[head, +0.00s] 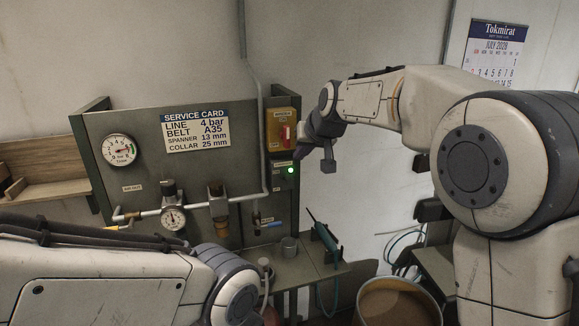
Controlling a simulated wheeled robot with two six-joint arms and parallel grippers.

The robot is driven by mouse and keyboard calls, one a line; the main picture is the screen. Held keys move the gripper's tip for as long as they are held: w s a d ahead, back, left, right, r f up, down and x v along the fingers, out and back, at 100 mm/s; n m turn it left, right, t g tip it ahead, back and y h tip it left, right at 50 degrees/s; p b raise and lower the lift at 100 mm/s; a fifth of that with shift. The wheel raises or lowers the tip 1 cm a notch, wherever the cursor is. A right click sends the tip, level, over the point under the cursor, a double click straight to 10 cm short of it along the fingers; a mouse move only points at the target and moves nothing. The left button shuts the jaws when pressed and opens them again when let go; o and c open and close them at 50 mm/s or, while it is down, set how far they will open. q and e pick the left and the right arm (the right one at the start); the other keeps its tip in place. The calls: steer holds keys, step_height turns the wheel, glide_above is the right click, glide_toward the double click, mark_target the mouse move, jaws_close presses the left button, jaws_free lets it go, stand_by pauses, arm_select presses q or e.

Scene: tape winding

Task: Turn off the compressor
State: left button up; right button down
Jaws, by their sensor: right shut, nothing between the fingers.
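A yellow switch box (280,115) is fixed at the right end of the grey-green panel. A red switch (285,132) sits on its front. A small green light (291,170) glows below the box. My right gripper (304,147) is just to the right of the red switch and box, shut and empty, with its tips pointing down and left. Whether it touches the switch cannot be told. My left arm crosses the lower left; its gripper does not show.
The panel (110,160) carries a round dial gauge (119,150), a service card (195,131) and a pipe with a regulator gauge (173,218). A bin (398,302) stands at the lower right.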

mark_target(286, 178)
steer(key=p+x, duration=0.4)
steer(key=x, duration=0.4)
steer(key=shift+w+a+f, duration=0.2)
steer(key=shift+w+f, duration=0.05)
steer(key=shift+w+a+f, duration=0.1)
steer(key=shift+w+f, duration=0.25)
steer(key=shift+f, duration=0.1)
